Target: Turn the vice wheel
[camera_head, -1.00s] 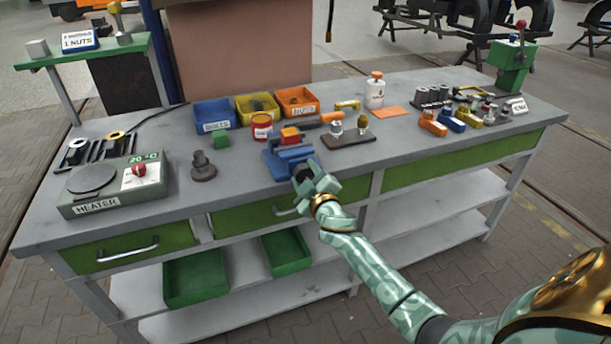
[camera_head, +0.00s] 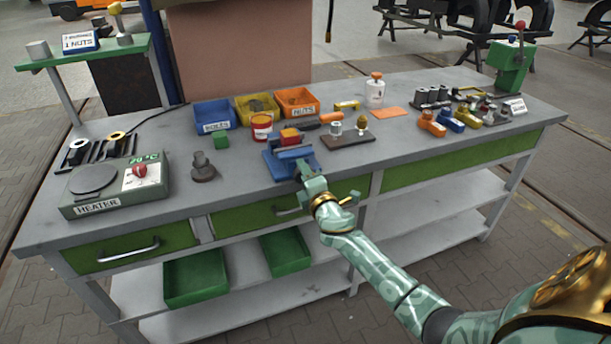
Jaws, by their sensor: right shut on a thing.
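The blue vice (camera_head: 284,160) stands at the front edge of the bench, with an orange block (camera_head: 290,136) at its jaws. My right gripper (camera_head: 304,174) reaches in from the lower right to the front of the vice. It is shut on the vice wheel, which is mostly hidden behind the fingers and hand. My left gripper is not in view.
The heater (camera_head: 115,188) and a dark round-based post (camera_head: 203,168) stand to the left on the bench (camera_head: 240,185). Blue, yellow and orange bins (camera_head: 297,102) are behind the vice. A board with small fittings (camera_head: 347,138) is close on its right. Drawer handles stick out below.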

